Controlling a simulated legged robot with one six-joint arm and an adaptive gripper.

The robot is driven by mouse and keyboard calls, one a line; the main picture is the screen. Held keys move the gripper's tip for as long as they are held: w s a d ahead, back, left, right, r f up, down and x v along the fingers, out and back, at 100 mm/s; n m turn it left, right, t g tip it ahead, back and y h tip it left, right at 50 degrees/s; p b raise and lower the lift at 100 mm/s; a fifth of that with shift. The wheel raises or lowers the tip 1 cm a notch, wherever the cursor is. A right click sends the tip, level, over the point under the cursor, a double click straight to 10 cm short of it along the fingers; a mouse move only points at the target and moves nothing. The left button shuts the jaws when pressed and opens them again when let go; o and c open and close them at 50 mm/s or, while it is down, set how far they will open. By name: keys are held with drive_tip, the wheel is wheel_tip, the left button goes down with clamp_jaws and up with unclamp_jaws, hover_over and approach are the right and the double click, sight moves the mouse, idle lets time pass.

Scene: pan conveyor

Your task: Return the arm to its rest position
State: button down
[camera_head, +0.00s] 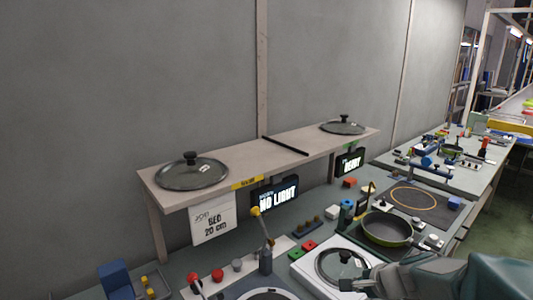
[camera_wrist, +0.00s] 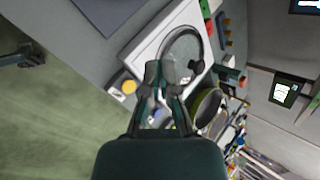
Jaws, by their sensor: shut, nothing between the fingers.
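My gripper (camera_wrist: 162,88) is in the middle of the wrist view, its fingers together with nothing between them. It is above the front of the workbench, over the near edge of a white square unit (camera_wrist: 143,52). A glass lid with a dark knob (camera_wrist: 181,48) lies on that unit. In the head view my arm (camera_head: 430,278) enters at the lower right and hides part of the bench; the fingers are hard to make out there. The white unit with its lid (camera_head: 341,266) is just left of the arm.
A green-sided pan (camera_head: 388,230) stands behind my arm. A raised shelf (camera_head: 270,165) along the wall carries two glass lids, left (camera_head: 192,172) and right (camera_head: 342,126). A lever with a yellow tip (camera_head: 262,230) stands upright on the bench. Open floor (camera_wrist: 60,125) lies in front.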

drive_tip(key=s+a+r+n+h, duration=0.2)
drive_tip(key=s+r+n, duration=0.2)
drive_tip(key=s+n, duration=0.3)
drive_tip(key=s+a+r+n+g+h, duration=0.1)
drive_tip(key=s+a+r+n+h, duration=0.1)
drive_tip(key=s+n, duration=0.6)
drive_tip(key=s+a+r, duration=0.1)
drive_tip(key=s+r, duration=0.1)
drive_tip(key=s, duration=0.3)
drive_tip(key=shift+s+a+n+g, duration=0.15)
drive_tip(key=shift+a+n+g, duration=0.15)
